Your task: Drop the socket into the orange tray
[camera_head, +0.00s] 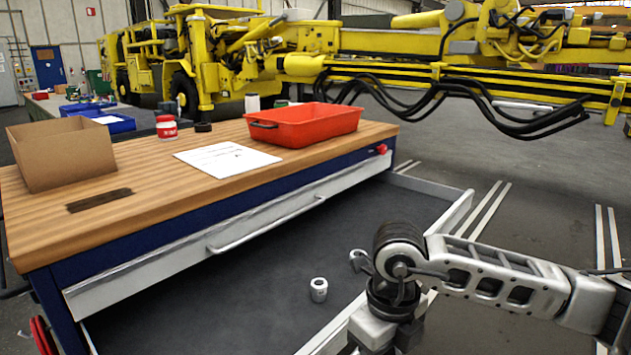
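A small silver socket (319,290) stands on the dark floor of the open drawer (270,262). A second small silver piece (359,260) shows just left of my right arm's black joint; I cannot tell whether it is another socket. The orange tray (318,132) sits on the wooden bench top, near its far right end, and its visible inside looks empty. My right arm comes in from the right over the drawer's edge and bends down out of the picture's bottom. Its fingertips do not show. My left gripper is not in view.
An open cardboard box (62,153) stands at the bench's left. A white paper sheet (228,160) and a red-and-white jar (166,127) lie between box and tray. The drawer front with its handle (268,228) is at the bench side. Yellow machinery (400,60) stands behind.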

